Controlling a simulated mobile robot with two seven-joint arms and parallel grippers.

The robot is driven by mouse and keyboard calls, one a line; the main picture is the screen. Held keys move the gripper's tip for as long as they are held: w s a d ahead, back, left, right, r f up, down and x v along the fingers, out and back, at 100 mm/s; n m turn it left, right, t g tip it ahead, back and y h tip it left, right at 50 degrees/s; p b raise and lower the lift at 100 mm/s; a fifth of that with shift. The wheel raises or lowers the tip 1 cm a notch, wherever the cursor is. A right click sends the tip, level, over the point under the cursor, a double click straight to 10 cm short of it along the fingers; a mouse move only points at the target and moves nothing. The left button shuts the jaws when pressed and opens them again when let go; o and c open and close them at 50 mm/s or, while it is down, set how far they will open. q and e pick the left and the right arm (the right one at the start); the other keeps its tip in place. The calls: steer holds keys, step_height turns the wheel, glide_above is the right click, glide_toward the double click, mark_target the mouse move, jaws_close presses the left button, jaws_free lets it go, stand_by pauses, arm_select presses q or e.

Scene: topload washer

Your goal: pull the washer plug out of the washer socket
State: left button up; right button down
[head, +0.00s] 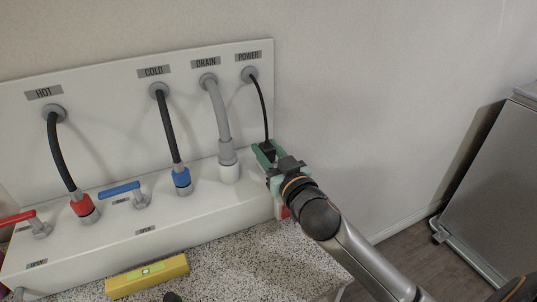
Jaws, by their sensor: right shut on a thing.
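The black washer plug (268,154) hangs at the lower end of the black power cord (264,105), which comes from the port labelled POWER. My right gripper (267,156), with green fingers, is shut on the plug at the right end of the white ledge. The gripper hides most of the plug and the washer socket, so I cannot tell whether the plug sits in the socket. My left gripper is not clearly seen.
The white panel (110,75) carries HOT, COLD and DRAIN hoses left of the cord; the grey drain hose (218,110) is nearest. Red (17,218) and blue (119,190) valve handles stand on the ledge. A yellow level (147,277) lies on the speckled counter. A grey appliance (490,190) stands right.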

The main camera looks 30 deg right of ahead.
mark_target(267, 145)
steer(key=shift+r, duration=0.1)
stand_by(0.5)
steer(key=shift+r+p, duration=1.35)
steer(key=shift+p, duration=0.1)
step_height(267, 145, up, 3)
steer(key=p, duration=0.3)
